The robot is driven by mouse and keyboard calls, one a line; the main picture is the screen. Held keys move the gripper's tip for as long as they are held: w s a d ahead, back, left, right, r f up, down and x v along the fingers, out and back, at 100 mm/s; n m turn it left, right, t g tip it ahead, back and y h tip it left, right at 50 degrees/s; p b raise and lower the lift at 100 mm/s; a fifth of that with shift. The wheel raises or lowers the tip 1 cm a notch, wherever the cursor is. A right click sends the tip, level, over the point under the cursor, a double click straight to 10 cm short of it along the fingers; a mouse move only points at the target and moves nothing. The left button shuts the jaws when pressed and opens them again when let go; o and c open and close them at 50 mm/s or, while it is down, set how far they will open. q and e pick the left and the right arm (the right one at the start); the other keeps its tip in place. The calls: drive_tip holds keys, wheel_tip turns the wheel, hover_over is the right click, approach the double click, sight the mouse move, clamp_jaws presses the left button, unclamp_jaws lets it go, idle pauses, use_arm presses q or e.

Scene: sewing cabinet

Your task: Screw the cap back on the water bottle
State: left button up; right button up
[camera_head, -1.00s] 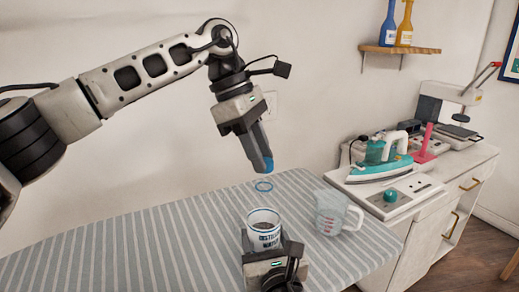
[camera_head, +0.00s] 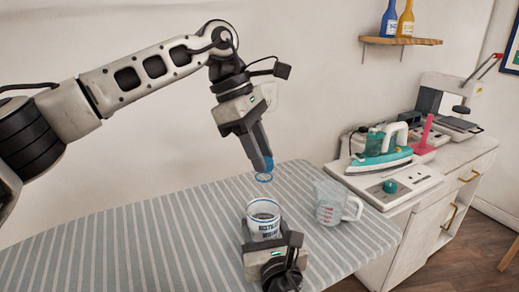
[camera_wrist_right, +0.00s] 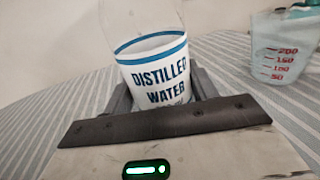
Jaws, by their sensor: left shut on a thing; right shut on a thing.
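The clear water bottle with a white "DISTILLED WATER" label (camera_head: 265,226) stands upright at the striped board's front. It also shows in the right wrist view (camera_wrist_right: 158,75). A blue ring (camera_head: 264,178) marks its mouth; its clear upper body is hard to make out. My right gripper (camera_head: 268,240) is shut around the label area, with its fingers on both sides in the right wrist view (camera_wrist_right: 160,100). My left gripper (camera_head: 262,156) points down and is shut on the blue cap (camera_head: 268,163). The cap is just above the ring; I cannot tell whether they touch.
A clear measuring cup (camera_head: 331,204) stands close to the right of the bottle on the striped board (camera_head: 130,235). A teal iron (camera_head: 382,160) and other devices sit on the white cabinet (camera_head: 425,195) at right. The board's left part is clear.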

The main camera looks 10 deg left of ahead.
use_arm(q)
drive_tip(key=shift+f, duration=0.6)
use_arm(e)
clamp_jaws()
use_arm(q)
drive_tip(key=m, duration=0.2)
drive_tip(key=m+g, duration=0.1)
drive_tip(key=m, duration=0.1)
drive_tip(key=m+g+y, duration=0.1)
drive_tip(key=shift+w+d+m, duration=0.2)
drive_tip(key=shift+w+m, duration=0.1)
drive_tip(key=shift+m, duration=0.1)
drive_tip(key=m+g+y, duration=0.1)
drive_tip(key=m, duration=0.3)
drive_tip(key=o, duration=0.9)
drive_tip(key=shift+o, duration=0.2)
drive_tip(key=shift+r, duration=2.25)
drive_tip(key=shift+c, duration=0.4)
